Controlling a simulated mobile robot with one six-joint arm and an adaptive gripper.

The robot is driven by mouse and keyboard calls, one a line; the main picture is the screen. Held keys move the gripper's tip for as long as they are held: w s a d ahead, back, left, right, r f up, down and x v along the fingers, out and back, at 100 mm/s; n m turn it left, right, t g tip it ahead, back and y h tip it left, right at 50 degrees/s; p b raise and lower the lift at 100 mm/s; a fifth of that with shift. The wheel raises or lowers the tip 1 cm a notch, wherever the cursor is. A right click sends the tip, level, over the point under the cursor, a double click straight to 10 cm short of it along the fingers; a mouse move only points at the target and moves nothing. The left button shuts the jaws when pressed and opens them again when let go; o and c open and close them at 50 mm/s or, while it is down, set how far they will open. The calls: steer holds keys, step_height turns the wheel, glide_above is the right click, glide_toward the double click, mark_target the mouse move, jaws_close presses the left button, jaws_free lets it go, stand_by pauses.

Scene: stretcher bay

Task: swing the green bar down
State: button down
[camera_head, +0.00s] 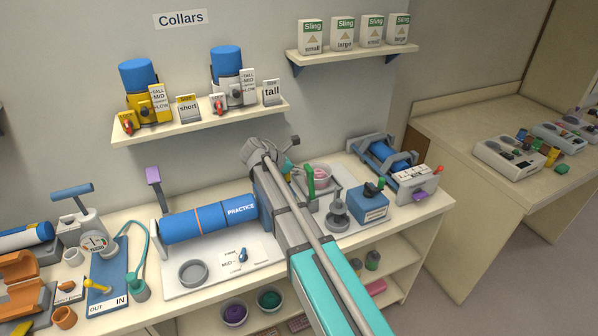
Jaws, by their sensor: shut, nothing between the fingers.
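A green bar (310,180) stands upright on the bench, just right of my arm, beside a pink round dish (318,173). My gripper (262,152) is at the far end of my arm, over the back of the bench, left of the green bar and apart from it in the picture. It is shut and holds nothing that I can see. My arm hides its fingertips in part and the bench behind it. I cannot tell how far above the bench it is.
A blue PRACTICE cylinder (210,220) lies left of my arm, with a purple-topped lever (153,176). Right of the bar are a grey stacked post (338,212), a blue box (369,204) and a blue roller device (385,156). A collar shelf (205,125) hangs above.

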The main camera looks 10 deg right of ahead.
steer(key=shift+d+r, duration=0.1)
steer(key=shift+w+d+y+p, duration=0.1)
steer(key=shift+d+y+p, duration=0.2)
steer(key=shift+p, duration=0.2)
steer(key=shift+d+r, duration=0.1)
steer(key=shift+d, duration=0.05)
steer(key=shift+w+d+r+g+y+p, duration=0.15)
steer(key=shift+d+y+p, duration=0.2)
steer(key=shift+p, duration=0.25)
steer(key=shift+w+d+r+g+y+p, duration=0.15)
steer(key=shift+d+y+p, duration=0.1)
steer(key=shift+d+p, duration=0.25)
steer(key=w+d+f+g+y+b, duration=0.1)
steer(key=d+f+y, duration=0.3)
steer(key=d, duration=0.4)
steer(key=w+d+f+g+y+b, duration=0.1)
steer(key=w+d+f+y+b, duration=0.2)
steer(key=d, duration=0.5)
steer(key=shift+f+y, duration=0.6)
steer(key=shift+f, duration=0.2)
